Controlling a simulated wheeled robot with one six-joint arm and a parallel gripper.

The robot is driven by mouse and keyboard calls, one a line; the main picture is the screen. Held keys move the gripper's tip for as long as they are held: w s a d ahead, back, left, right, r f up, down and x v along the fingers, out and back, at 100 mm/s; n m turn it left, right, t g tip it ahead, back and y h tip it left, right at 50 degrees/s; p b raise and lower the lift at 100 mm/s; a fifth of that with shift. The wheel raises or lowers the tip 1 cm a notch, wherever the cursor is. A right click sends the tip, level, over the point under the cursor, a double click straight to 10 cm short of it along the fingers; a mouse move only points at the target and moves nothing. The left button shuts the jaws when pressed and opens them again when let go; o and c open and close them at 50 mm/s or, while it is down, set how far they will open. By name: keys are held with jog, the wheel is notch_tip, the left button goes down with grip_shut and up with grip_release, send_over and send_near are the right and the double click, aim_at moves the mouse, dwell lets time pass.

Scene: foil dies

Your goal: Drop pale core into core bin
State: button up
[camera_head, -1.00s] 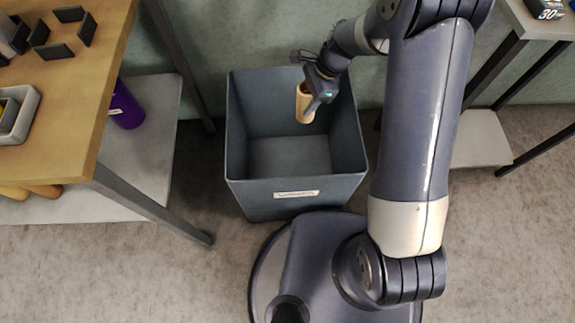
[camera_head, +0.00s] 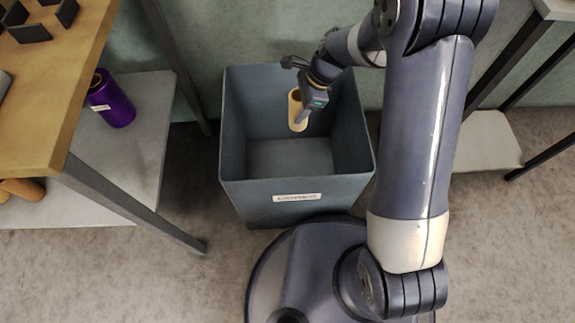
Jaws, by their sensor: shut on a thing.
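The pale core (camera_head: 297,112) is a short tan tube with an open top end, held nearly upright. My gripper (camera_head: 303,112) is shut on it from the right side. The core bin (camera_head: 297,196) is a dark grey-blue, open-topped square bin with a white label on its front wall. In the picture, the core and the gripper's tip lie within the bin's opening, near its back wall. The bin's visible floor is bare. I cannot tell exactly how far below the rim the core hangs.
A wooden table (camera_head: 50,100) with a lower shelf stands at the left, its metal leg close to the bin. A purple roll (camera_head: 111,98) and tan tubes (camera_head: 22,189) lie on that shelf. Another shelf unit (camera_head: 487,142) stands at the right. A wall is behind the bin.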

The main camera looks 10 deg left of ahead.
jog(key=shift+f, duration=0.15)
jog(key=o, duration=1)
jog(key=shift+o, duration=0.2)
jog(key=p+v, duration=0.3)
jog(key=v, duration=0.7)
jog(key=shift+d+r+p, duration=0.15)
jog(key=shift+r+p, duration=0.15)
jog(key=shift+r, duration=0.05)
jog(key=shift+w, duration=0.1)
jog(key=b+x, duration=0.4)
jog(key=x, duration=0.7)
jog(key=shift+f, duration=0.1)
notch_tip(320, 180, up, 3)
jog(key=p, duration=0.2)
jog(key=shift+f+p, duration=0.2)
jog(key=shift+p, duration=0.15)
jog(key=shift+r+p, duration=1.45)
